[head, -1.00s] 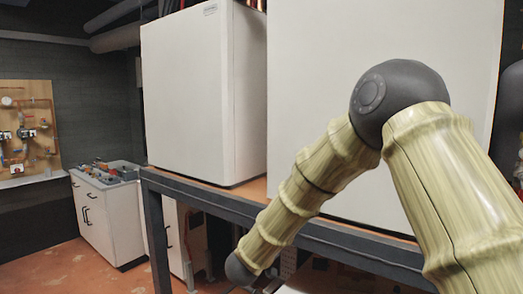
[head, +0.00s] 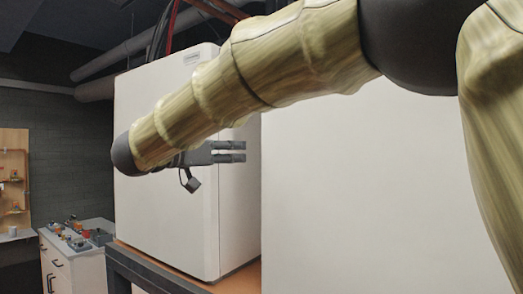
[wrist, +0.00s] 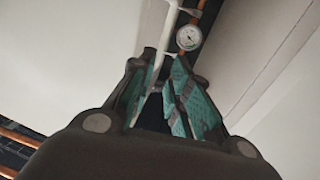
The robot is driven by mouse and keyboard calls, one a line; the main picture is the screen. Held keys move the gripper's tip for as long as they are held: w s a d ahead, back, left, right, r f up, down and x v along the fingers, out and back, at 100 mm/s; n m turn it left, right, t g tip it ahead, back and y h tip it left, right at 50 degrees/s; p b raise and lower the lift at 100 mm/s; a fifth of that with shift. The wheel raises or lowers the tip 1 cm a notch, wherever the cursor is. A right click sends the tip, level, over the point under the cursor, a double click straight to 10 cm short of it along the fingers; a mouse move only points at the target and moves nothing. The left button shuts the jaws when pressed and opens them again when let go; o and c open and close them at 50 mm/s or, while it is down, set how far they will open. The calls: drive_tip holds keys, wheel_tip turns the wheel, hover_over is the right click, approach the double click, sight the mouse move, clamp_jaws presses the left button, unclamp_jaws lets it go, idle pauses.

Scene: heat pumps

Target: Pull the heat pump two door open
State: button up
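Two white heat pump cabinets stand side by side with a gap between them. The left cabinet (head: 160,225) shows its front and right side, and the right one (head: 380,190) is larger and nearer. No number is readable, so I cannot tell which is heat pump two. Their doors look shut, as far as I can see. My gripper (head: 243,152) is in front of the left cabinet's right edge, fingers pointing right toward the gap.
A round gauge (wrist: 188,38) and copper pipes show in the gap beyond the fingers. A dark-framed bench (head: 135,270) carries the cabinets. A low white cabinet with tools (head: 85,262) and a pipe board (head: 14,185) are at the left.

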drive_tip(key=p+x, duration=0.3)
drive_tip(key=x, duration=0.6)
drive_tip(key=shift+w, duration=0.2)
drive_tip(key=shift+d, duration=0.15)
clamp_jaws()
